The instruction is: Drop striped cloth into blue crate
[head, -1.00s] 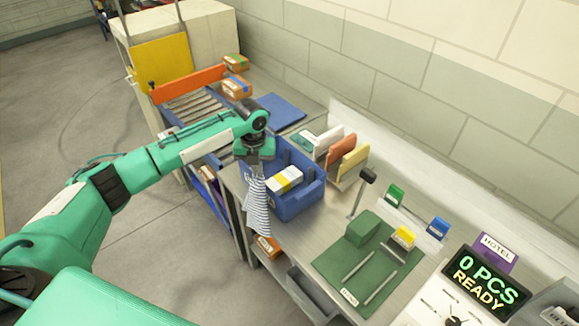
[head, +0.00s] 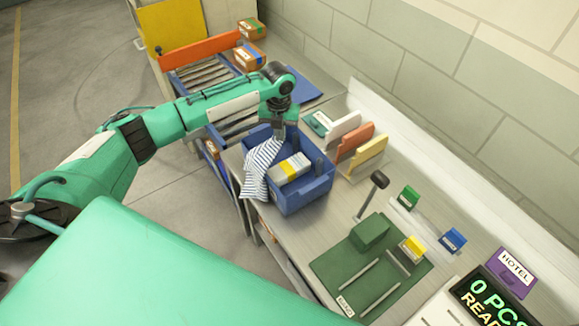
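The blue crate (head: 307,192) stands on the bench and holds a white and yellow box (head: 288,168). The blue and white striped cloth (head: 261,167) hangs from my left gripper (head: 278,137) at the crate's left side. Its upper end is at the fingertips, over the crate's inside. Its lower part covers the crate's left rim and hangs in front of that wall; whether it touches the rim I cannot tell. The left gripper appears shut on the cloth's top, with the fingertips small in the picture. My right gripper is not in view.
A roller conveyor (head: 205,75) and a blue mat (head: 300,86) lie behind the crate. Upright coloured panels (head: 355,145) stand to its right. A green work mat (head: 330,275) with tools and a black-headed post (head: 372,192) are nearer on the bench.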

